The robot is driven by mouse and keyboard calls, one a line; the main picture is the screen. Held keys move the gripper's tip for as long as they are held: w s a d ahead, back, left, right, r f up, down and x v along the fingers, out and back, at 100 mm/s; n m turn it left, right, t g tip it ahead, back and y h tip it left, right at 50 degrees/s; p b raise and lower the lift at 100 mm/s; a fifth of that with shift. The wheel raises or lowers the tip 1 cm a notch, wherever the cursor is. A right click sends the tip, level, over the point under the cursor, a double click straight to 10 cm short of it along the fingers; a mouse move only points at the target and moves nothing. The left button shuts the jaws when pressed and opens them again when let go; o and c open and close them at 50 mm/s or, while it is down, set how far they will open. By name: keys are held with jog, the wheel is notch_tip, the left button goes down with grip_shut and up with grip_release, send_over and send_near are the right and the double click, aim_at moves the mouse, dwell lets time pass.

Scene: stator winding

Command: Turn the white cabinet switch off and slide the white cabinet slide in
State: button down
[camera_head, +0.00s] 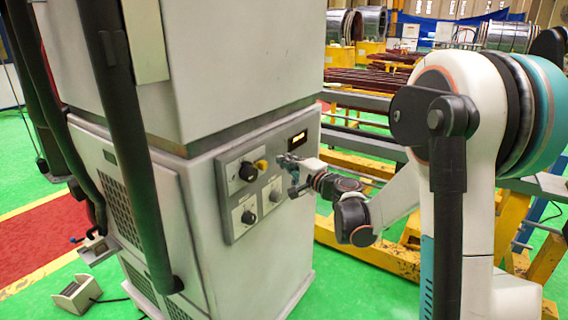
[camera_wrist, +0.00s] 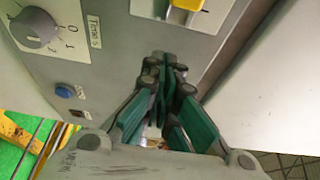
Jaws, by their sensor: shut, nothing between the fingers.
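The white cabinet (camera_head: 190,230) stands left of centre in the head view, with a grey control panel (camera_head: 233,228) on its front. The panel bears a black rotary knob (camera_head: 248,171) at upper left, a yellow part (camera_head: 261,164) beside it, and lower knobs. In the wrist view a dark rotary knob (camera_wrist: 34,28) with a 0 and 1 scale is at upper left, and a yellow piece (camera_wrist: 188,4) is cut off at the top. My gripper (camera_head: 283,160) is at the panel's upper right; its fingers (camera_wrist: 166,66) are closed and empty. I cannot tell whether they touch the panel.
A blue button (camera_wrist: 63,91) is near the panel's edge in the wrist view. A lit window (camera_head: 298,139) is above my gripper. Yellow frames (camera_head: 385,258) stand right of the cabinet, and a foot pedal (camera_head: 76,294) lies on the green floor.

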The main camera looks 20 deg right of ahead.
jog(key=p+v, duration=0.1)
jog(key=v, duration=0.8)
jog(key=shift+s+a+r+p, duration=0.2)
jog(key=shift+s+p, duration=0.15)
